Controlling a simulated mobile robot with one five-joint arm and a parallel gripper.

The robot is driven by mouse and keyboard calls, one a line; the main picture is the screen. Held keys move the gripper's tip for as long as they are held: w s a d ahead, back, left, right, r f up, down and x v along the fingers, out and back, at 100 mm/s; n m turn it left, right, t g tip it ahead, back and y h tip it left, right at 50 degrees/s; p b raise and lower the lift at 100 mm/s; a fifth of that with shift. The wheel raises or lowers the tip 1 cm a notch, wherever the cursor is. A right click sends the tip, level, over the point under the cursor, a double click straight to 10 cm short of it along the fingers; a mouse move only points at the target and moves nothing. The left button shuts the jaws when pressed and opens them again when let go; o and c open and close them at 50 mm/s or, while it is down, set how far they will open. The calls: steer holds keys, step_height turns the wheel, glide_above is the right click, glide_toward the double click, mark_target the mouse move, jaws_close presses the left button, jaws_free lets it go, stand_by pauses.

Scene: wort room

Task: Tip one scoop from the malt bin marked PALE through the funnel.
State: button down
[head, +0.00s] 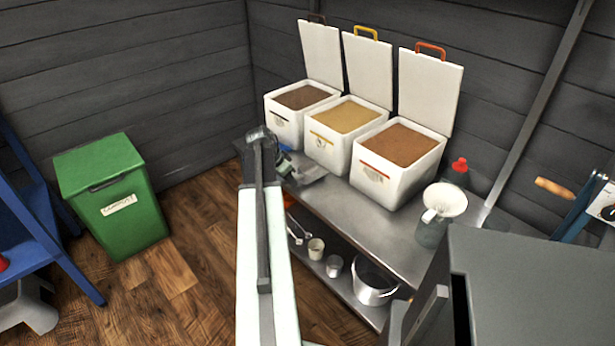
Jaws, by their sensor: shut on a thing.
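Three white malt bins stand in a row on a steel bench, lids up: a left bin (287,127) with dark brown malt, a middle bin (328,151) with pale golden malt and a yellow lid handle, and a right bin (378,182) with reddish-brown malt. Their labels are too small to read. A white funnel (445,200) sits in the mouth of a glass jug (431,233) at the right. My gripper (290,163) is partly hidden behind my arm, left of and below the middle bin. It is shut on a grey thing (309,172), probably a scoop.
A red-capped bottle (459,168) stands behind the funnel. The steel bench (405,228) has a lower shelf with a pot (372,284) and small cups. A dark cabinet (535,285) blocks the front right. A green lidded bin (115,200) stands left on open floor.

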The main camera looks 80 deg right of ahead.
steer(key=shift+r+p, duration=1.75)
steer(key=shift+r, duration=0.4)
